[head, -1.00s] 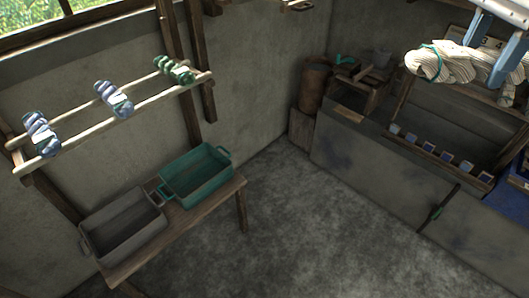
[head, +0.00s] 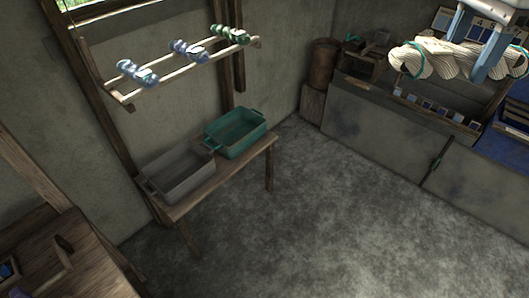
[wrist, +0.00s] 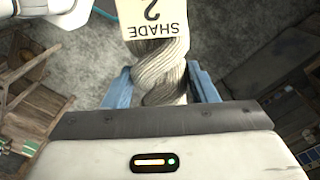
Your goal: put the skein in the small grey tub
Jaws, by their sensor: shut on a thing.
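The skein (head: 415,60) is a thick twisted hank of cream yarn with thin teal ties. It hangs in the air at the upper right of the head view. My gripper (head: 483,70) is shut around its middle, with blue fingers on either side. In the wrist view the skein (wrist: 160,72) runs between the fingers, and a pale tag (wrist: 155,18) reading "SHADE 2" covers part of it. The grey tub (head: 188,190) stands on a wooden bench at centre left of the head view, well apart from the skein. Its visible inside looks empty.
A teal tub (head: 240,148) stands right beside the grey one on the bench (head: 222,180). Above them a wooden rack (head: 200,62) holds blue and green skeins. A wooden table (head: 60,262) is at lower left. The floor (head: 300,220) between is clear.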

